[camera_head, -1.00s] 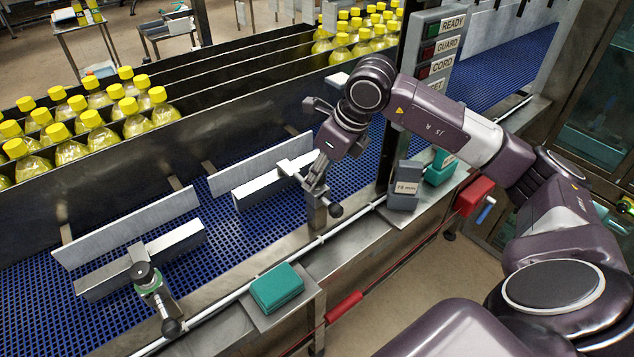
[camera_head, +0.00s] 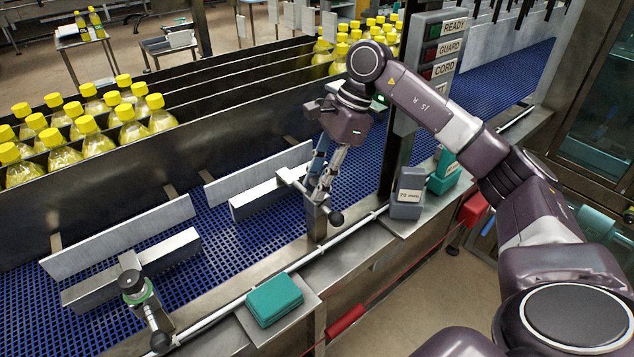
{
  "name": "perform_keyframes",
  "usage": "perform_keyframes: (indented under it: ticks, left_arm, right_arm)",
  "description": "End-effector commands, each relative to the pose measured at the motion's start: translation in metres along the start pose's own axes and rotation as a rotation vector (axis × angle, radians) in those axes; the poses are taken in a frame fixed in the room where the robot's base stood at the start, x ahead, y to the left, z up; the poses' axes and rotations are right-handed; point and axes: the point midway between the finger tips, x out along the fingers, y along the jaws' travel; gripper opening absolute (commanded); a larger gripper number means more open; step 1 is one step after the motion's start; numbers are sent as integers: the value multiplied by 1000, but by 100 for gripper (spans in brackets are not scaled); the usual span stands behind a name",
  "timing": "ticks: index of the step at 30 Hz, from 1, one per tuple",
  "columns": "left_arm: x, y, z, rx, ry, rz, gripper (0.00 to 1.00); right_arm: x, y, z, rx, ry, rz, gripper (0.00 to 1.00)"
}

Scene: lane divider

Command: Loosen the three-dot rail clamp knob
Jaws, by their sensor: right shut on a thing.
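My right gripper (camera_head: 319,193) comes down from above onto the right-hand rail clamp (camera_head: 317,221) at the belt's near edge. Its fingers are shut on the knob at the top of that clamp, and they hide most of it. The dots on the knob cannot be made out. A second rail clamp (camera_head: 154,318) stands at the lower left, with a dark round knob (camera_head: 133,285) above a green ring; nothing touches it. My left gripper is not in view.
Metal guide rails (camera_head: 270,195) lie over the blue belt (camera_head: 215,262). A teal box (camera_head: 274,299) sits on a plate at the front edge. A grey block (camera_head: 407,190) stands right of the clamp. Yellow-capped bottles (camera_head: 130,125) fill the lanes behind.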

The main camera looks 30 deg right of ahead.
Motion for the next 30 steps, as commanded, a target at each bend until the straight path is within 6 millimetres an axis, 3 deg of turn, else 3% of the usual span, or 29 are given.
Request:
perform_keyframes:
  ticks: [13, 30]
  left_arm:
    - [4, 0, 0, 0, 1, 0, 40]
    - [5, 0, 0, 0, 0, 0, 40]
  right_arm:
    - [2, 0, -1, -264, 3, 114, 2]
    - [3, 1, -2, -326, 5, 143, 2]
